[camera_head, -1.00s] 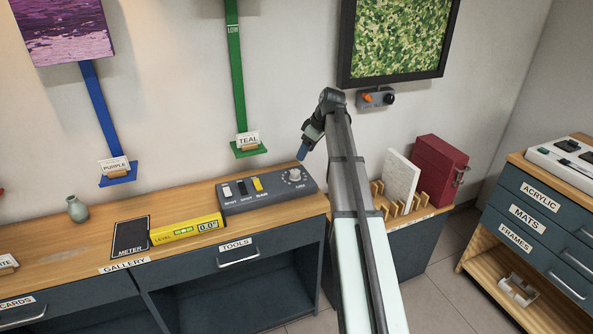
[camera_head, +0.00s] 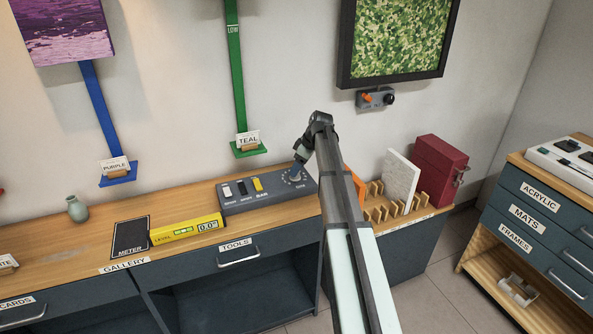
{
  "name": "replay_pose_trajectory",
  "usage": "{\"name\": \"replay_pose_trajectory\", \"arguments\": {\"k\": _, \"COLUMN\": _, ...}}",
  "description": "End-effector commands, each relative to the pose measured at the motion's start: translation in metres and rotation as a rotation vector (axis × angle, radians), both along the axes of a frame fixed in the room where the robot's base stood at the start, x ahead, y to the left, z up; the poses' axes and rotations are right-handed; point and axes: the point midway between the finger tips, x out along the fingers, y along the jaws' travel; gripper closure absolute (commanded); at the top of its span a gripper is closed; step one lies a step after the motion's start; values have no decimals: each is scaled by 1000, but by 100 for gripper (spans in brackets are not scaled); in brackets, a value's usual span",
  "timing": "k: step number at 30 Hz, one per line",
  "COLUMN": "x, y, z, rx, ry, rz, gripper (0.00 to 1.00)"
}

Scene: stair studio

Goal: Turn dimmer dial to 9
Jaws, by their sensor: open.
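The dimmer dial (camera_head: 295,179) is a pale round knob on the right end of a grey control box (camera_head: 240,204), which lies on the wooden counter. The box also carries several small switches, one of them yellow. My gripper (camera_head: 297,170) points down and sits right at the dial, over its upper part. The fingers are small and dark, and they partly hide the knob. I cannot tell whether they touch it. My gripper is open. The dial's number marks and pointer are too small to read.
A yellow level (camera_head: 187,228) and a dark meter pad (camera_head: 130,237) lie left of the box. A green vase (camera_head: 77,209) stands further left. A wooden rack with a white panel (camera_head: 400,178) and a red box (camera_head: 439,163) stand to the right. The wall is close behind.

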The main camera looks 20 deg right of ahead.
Motion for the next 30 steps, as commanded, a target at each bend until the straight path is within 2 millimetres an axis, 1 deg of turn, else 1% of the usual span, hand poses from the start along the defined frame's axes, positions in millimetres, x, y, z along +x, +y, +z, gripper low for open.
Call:
{"name": "replay_pose_trajectory", "arguments": {"k": 1, "x": 2, "y": 2, "z": -6, "rx": 1, "ry": 1, "rz": 0, "gripper": 36}}
{"name": "replay_pose_trajectory", "arguments": {"k": 3, "x": 4, "y": 3, "z": -12, "rx": 0, "ry": 0, "rz": 0, "gripper": 36}}
{"name": "replay_pose_trajectory", "arguments": {"k": 7, "x": 6, "y": 5, "z": -19, "rx": 0, "ry": 0, "rz": -1, "gripper": 36}}
{"name": "replay_pose_trajectory", "arguments": {"k": 18, "x": 7, "y": 6, "z": -22, "rx": 0, "ry": 0, "rz": -1, "gripper": 36}}
{"name": "replay_pose_trajectory", "arguments": {"k": 30, "x": 7, "y": 6, "z": -22, "rx": 0, "ry": 0, "rz": -1, "gripper": 75}}
